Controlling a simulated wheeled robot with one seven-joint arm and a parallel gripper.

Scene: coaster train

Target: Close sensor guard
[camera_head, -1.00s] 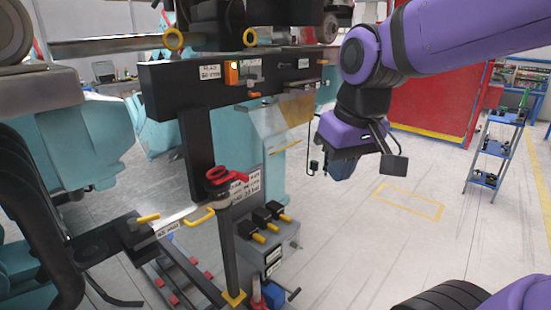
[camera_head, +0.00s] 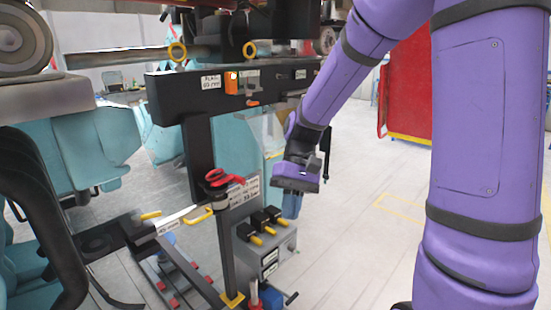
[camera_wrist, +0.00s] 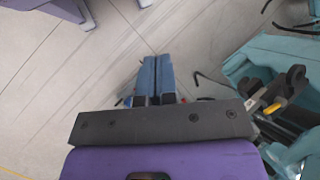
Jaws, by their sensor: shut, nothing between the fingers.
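A clear panel with an orange edge strip (camera_head: 273,133), which looks like the sensor guard, hangs below the right part of the black beam. My arm hides its right part, so I cannot tell how far open it stands. My gripper (camera_head: 291,206) is just right of and below the panel in the head view, pointing down. The wrist view shows its two blue fingers (camera_wrist: 156,72) side by side, shut, with nothing between them. I cannot tell whether the gripper touches anything.
The black beam (camera_head: 215,90) carries labels and an orange switch. A post with a red handle (camera_head: 224,177) stands left of my gripper. A grey box with yellow-tipped levers (camera_head: 266,240) sits below. Open floor (camera_head: 350,240) lies to the right.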

